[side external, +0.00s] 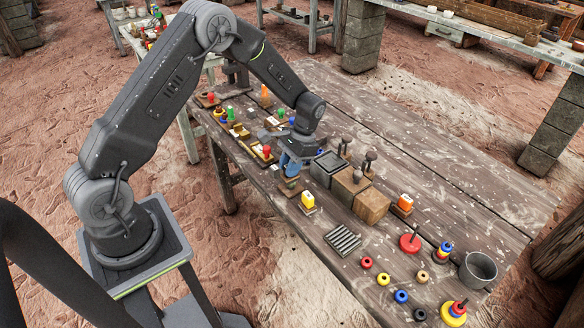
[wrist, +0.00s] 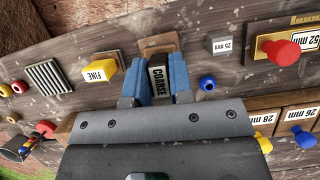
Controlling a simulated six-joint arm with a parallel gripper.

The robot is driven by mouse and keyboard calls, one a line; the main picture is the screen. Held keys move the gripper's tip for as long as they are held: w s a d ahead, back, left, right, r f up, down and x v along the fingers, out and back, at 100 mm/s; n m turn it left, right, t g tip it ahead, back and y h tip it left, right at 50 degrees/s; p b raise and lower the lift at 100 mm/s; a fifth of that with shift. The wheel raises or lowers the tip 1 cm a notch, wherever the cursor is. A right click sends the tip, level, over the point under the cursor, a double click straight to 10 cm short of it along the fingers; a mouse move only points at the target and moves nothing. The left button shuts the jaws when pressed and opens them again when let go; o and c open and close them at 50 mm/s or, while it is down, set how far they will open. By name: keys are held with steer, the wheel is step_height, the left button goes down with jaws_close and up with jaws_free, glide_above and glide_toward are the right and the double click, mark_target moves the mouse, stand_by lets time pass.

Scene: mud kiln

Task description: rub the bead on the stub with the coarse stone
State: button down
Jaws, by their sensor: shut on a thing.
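My gripper (wrist: 157,85) has blue fingers shut on the coarse stone (wrist: 158,80), a block with a white label reading COARSE. The stone is upright between the fingers, just at a wooden holder (wrist: 150,42); I cannot tell whether it still touches the holder. In the side view my gripper (side external: 290,164) is low over the near edge of the table and mostly hides the stone. A small blue bead (wrist: 207,83) is just right of the fingers in the wrist view. I cannot make out whether it sits on a stub.
A yellow stone marked FINE (wrist: 103,71) stands left of my gripper, also seen in the side view (side external: 308,199). A slatted rack (side external: 343,240) lies beyond it. Wooden blocks (side external: 350,185) stand close by. A red knob (wrist: 283,52) and grey tag (wrist: 222,45) are at the right.

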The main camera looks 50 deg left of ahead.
steer(key=shift+a, duration=0.35)
steer(key=shift+d, duration=1.3)
step_height(320, 180, up, 8)
steer(key=shift+r, duration=0.1)
